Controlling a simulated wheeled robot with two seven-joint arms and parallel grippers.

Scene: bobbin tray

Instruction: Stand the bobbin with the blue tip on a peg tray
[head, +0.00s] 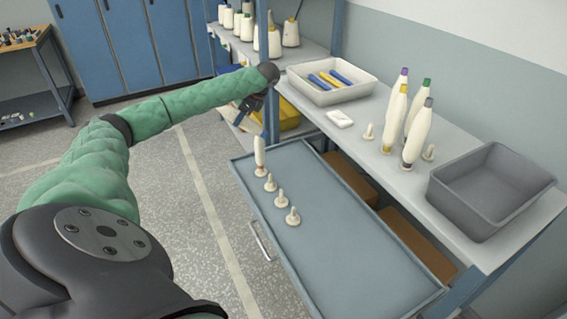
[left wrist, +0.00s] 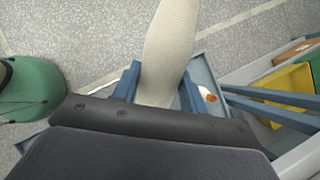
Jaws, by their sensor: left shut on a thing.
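My left gripper (head: 256,104) is above the far end of the grey-blue peg tray (head: 345,230). In the left wrist view its blue fingers (left wrist: 160,88) are shut on a cream bobbin (left wrist: 170,40), which runs off the top edge; no coloured tip shows on it there. In the head view a slim white bobbin (head: 260,154) with an orange-red lower end is upright at the tray's far left, just below the gripper. A blue patch shows near its top; I cannot tell whether it is tip or finger. My right gripper is out of view.
Several bobbins (head: 418,133) with coloured tips stand on the shelf (head: 372,172) at right, beside bare pegs. A grey bin (head: 487,205) and a white tray (head: 322,96) of coloured pieces flank them. The peg tray's near part is clear. Yarn cones (head: 291,34) stand behind.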

